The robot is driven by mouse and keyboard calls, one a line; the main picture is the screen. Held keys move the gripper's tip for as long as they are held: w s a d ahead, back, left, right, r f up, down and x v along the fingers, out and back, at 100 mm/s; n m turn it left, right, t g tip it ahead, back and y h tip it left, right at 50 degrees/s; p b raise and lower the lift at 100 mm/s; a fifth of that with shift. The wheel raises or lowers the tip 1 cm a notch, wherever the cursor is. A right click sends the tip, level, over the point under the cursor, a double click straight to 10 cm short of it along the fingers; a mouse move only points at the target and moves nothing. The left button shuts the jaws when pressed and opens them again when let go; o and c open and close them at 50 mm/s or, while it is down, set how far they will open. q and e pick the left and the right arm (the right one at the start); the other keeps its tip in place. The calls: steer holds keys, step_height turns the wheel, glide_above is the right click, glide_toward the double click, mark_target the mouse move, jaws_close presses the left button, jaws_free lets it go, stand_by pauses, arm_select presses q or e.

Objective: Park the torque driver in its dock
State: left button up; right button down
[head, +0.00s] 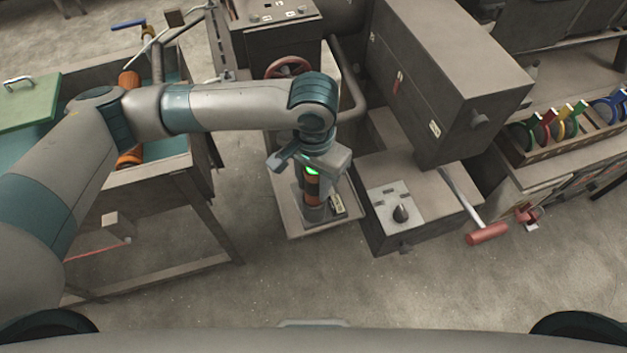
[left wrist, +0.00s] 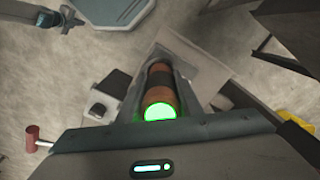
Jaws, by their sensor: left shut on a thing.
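The torque driver (head: 312,188) has an orange and black body with a glowing green end on top, and it stands about upright. My left gripper (head: 311,176) is shut on it from above. In the left wrist view the driver (left wrist: 160,88) lies between the fingers, its green end towards the camera. The dock is a grey round cup (head: 314,213) on a small stand (head: 290,222), with a label beside it. The driver's lower end is at the cup; I cannot tell how deep it sits. My right gripper is not in view.
A grey machine block (head: 395,205) with a black knob stands right of the stand. A red-handled crank (head: 487,234) sticks out further right. A bench (head: 175,165) stands left. Open floor lies in front.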

arm_select(q)
steer(key=shift+f, duration=0.45)
stand_by(0.6)
steer(key=o, duration=1.3)
steer(key=shift+c, duration=0.2)
step_height(320, 180, up, 17)
steer(key=b, duration=0.3)
steer(key=shift+r, duration=0.2)
